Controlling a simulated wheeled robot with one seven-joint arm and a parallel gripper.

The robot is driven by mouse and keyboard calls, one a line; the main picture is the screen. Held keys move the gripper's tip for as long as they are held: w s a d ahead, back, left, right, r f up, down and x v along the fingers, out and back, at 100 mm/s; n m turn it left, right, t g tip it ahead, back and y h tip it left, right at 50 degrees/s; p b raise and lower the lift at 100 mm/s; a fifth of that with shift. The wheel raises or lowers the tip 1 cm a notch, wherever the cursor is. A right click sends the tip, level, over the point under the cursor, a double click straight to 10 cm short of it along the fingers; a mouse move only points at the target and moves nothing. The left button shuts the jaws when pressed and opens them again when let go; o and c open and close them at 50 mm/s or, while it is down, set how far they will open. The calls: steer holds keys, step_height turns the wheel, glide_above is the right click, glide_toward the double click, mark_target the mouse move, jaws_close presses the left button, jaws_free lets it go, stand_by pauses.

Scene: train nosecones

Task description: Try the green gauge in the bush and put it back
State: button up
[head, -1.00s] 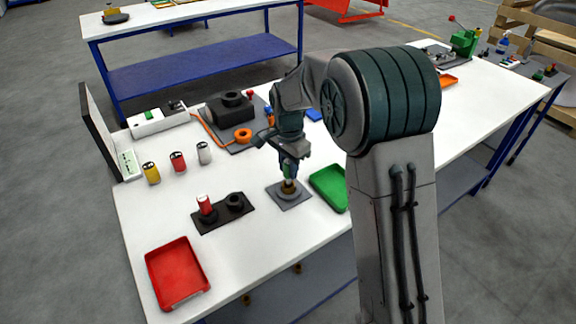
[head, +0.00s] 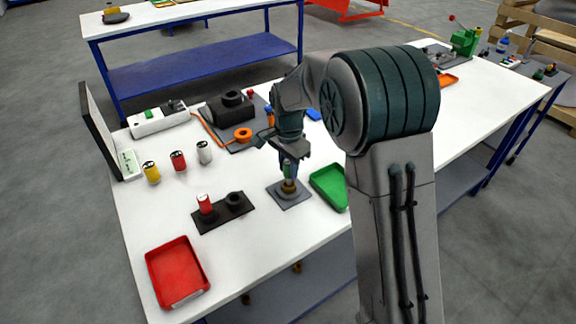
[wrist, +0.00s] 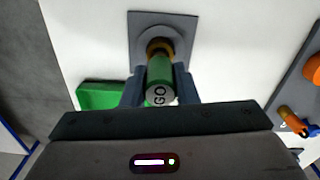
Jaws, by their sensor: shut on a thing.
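The green gauge (wrist: 159,78) is between my gripper's fingers, its white end marked "GO" facing the wrist camera. It also shows as a small green piece in the head view (head: 288,169). My gripper (wrist: 160,88) is shut on it, directly above the bush (wrist: 158,48), a brass ring on a grey square plate (wrist: 180,25). The plate also shows in the head view (head: 291,198). The gauge's lower end meets or enters the bush; how deep it sits I cannot tell. A black two-place holder (head: 222,213) has a red-and-white gauge (head: 205,205) in its left place; its right place is empty.
A green tray (head: 329,188) lies just right of the plate. A red tray (head: 178,274) is at the front left. A black fixture with an orange ring (head: 243,134) stands behind.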

steer(key=shift+f+b, duration=0.75)
steer(key=shift+f, duration=0.75)
stand_by(3.5)
steer(key=shift+r, duration=0.1)
stand_by(0.8)
steer(key=shift+r+p, duration=2.7)
steer(key=shift+r, duration=1)
